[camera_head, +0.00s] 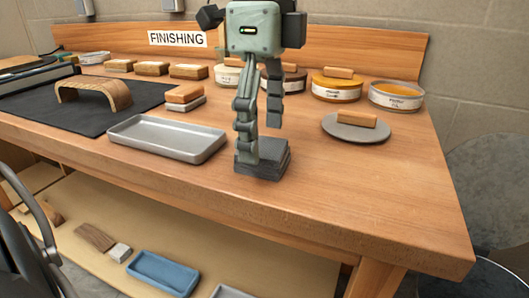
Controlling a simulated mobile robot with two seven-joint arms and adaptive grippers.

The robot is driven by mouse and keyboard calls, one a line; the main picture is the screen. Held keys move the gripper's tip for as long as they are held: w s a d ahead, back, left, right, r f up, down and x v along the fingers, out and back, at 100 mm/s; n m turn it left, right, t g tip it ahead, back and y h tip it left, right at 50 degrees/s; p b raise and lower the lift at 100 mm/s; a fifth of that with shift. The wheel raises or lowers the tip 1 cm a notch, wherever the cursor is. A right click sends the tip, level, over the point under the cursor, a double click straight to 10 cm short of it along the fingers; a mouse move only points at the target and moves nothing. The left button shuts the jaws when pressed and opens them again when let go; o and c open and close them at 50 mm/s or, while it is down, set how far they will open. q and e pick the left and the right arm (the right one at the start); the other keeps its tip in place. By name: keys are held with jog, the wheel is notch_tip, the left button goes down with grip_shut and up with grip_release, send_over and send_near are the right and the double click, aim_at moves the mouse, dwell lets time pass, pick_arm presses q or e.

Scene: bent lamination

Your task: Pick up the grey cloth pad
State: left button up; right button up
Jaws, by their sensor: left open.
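The grey cloth pad (263,168) looks like a dark, folded, layered block. It lies on the wooden bench top, to the right of the grey tray. My left gripper (262,142) is open and points down over it. The nearer finger reaches down at the pad's left side and hides part of it. The other finger is behind, its tip showing above the pad's far side. I cannot tell whether either finger touches the pad. My right gripper is not in view.
An empty grey tray (168,138) stands left of the pad. A grey disc (343,131) with a wooden block on it lies to the right, near several round tins. A bent wooden piece (112,90) stands on a dark mat. The bench front is clear.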

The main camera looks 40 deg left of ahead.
pick_arm(q)
jog(key=shift+f, duration=1.25)
jog(key=c, duration=1.1)
jog(key=shift+r, duration=0.1)
jog(key=shift+w+r, duration=0.1)
jog(key=shift+r, duration=0.4)
notch_tip(320, 180, up, 17)
jog(key=p, duration=0.2)
notch_tip(320, 180, up, 9)
jog(key=p, duration=0.2)
send_over(264, 147)
jog(key=shift+r, duration=0.4)
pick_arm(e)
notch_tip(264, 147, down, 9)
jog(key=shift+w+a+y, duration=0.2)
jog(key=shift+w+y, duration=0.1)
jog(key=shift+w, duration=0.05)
